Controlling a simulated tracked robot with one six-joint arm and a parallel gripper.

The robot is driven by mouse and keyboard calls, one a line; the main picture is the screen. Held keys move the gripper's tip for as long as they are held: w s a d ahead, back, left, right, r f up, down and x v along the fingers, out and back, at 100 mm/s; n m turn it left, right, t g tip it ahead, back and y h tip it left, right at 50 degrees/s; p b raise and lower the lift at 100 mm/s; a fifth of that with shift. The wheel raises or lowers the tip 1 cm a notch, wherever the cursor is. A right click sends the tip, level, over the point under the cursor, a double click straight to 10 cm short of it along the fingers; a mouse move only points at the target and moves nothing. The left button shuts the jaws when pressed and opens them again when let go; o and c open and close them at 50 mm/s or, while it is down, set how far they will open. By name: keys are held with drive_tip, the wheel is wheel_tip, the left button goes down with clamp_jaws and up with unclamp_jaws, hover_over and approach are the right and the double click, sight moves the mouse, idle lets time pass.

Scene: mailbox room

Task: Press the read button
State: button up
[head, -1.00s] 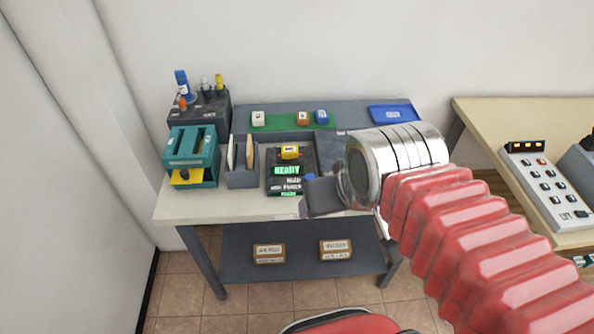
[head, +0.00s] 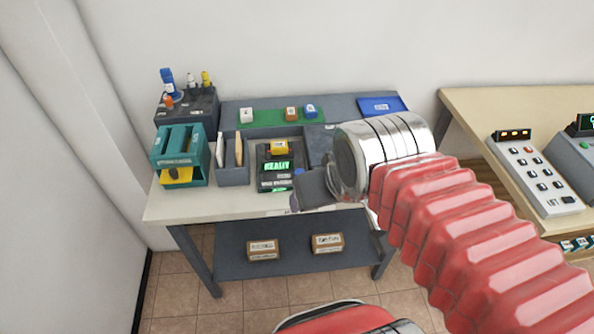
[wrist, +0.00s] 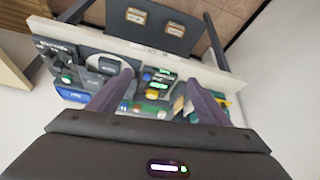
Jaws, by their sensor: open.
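The reader (head: 277,167) is a dark box on the table with a lit green display on its face and a yellow block (head: 279,147) on top. Labels sit below the display; the small print is too blurred to read, so I cannot tell which part is the read button. A blue spot (head: 298,172) shows at the reader's right edge, close to my gripper. My gripper (head: 308,190) is just right of and in front of the reader. In the wrist view its two dark fingers (wrist: 158,78) are spread and empty, with the reader (wrist: 157,90) between and beyond them.
A dark divided tray (head: 233,172) and a teal unit (head: 181,150) stand left of the reader. A green strip (head: 270,119) holds small blocks at the back. A blue tray (head: 382,106) lies at the back right. Two boxes sit on the lower shelf (head: 295,262). A second table (head: 480,110) carries a keypad.

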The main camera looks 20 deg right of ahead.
drive_tip(key=shift+c, duration=0.3)
clamp_jaws()
idle(1.0)
idle(0.7)
